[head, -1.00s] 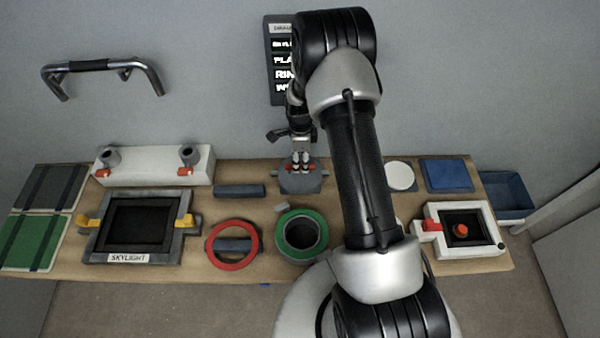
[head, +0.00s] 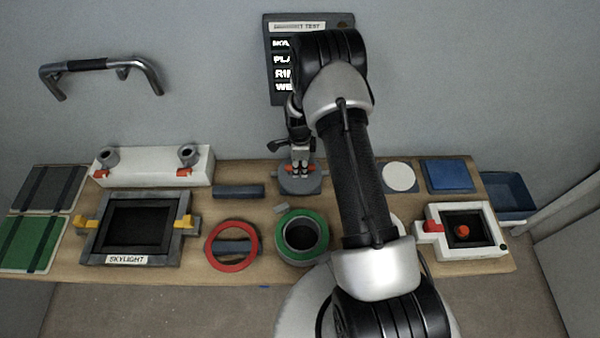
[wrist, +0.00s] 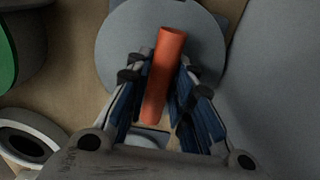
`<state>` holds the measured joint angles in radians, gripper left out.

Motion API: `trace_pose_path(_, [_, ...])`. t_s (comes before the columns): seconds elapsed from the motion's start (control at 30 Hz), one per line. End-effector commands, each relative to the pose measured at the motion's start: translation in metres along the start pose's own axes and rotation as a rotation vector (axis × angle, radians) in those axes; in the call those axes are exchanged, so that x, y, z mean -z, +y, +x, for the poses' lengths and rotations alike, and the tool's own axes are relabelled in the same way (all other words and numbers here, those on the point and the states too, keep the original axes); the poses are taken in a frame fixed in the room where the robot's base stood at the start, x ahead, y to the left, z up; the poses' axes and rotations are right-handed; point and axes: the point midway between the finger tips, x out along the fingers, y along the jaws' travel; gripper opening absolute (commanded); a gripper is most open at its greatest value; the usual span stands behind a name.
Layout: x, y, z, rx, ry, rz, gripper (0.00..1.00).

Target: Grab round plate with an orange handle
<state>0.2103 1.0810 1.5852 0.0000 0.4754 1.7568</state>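The round grey plate (wrist: 115,45) with its upright orange handle (wrist: 163,75) fills the top middle of the wrist view. In the head view the plate (head: 300,186) lies at the back middle of the bench, partly hidden under my gripper (head: 300,166). In the wrist view my gripper (wrist: 160,75) is open, with one blue-padded finger on each side of the orange handle. Small gaps show between the pads and the handle. The handle is hard to make out in the head view.
A green ring (head: 290,257) and red ring (head: 210,258) lie in front. A white block (head: 155,169) and skylight frame (head: 187,206) stand left. A white disc (head: 398,177), blue square (head: 449,174) and white frame (head: 485,252) are right. A screen (head: 283,60) hangs behind.

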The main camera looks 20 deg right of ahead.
Motion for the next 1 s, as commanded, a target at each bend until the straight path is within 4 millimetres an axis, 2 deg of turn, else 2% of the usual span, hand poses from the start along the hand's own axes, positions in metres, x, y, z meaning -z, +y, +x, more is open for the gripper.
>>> trace_pose_path(0.27, [0.000, 0.000, 0.000, 0.000, 0.000, 0.000, 0.00])
trace_pose_path(0.77, [0.000, 0.000, -0.001, 0.001, 0.000, 0.000, 0.00])
trace_pose_path(1.0, [0.000, 0.003, -0.019, 0.004, -0.001, 0.000, 0.00])
